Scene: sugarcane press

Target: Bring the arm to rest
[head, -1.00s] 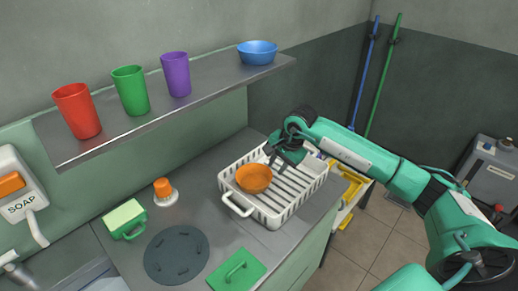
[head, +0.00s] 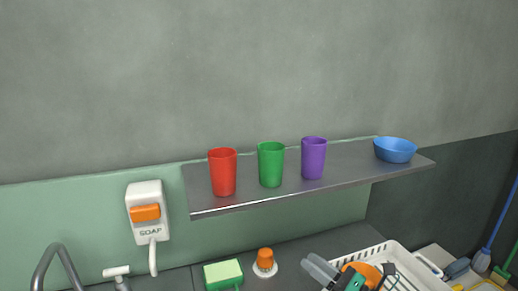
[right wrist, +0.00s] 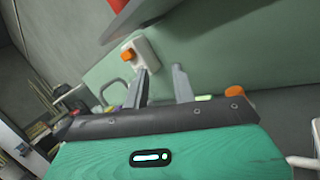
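My right gripper (head: 318,268) is low in the head view, in front of the left part of the white dish rack, with its grey fingers pointing left. The right wrist view looks out past its two fingers (right wrist: 160,85), which stand apart with nothing between them. Only the end of my right arm shows at the bottom edge. An orange bowl (head: 372,270) is in the white rack (head: 372,253), partly hidden by my gripper. My left gripper is not in view.
A wall shelf above holds a red cup (head: 223,172), a green cup (head: 271,164), a purple cup (head: 314,158) and a blue bowl (head: 395,150). Left of my gripper are an orange-topped item (head: 265,261), a sponge (head: 223,273), a soap dispenser (head: 147,212) and a faucet (head: 52,258).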

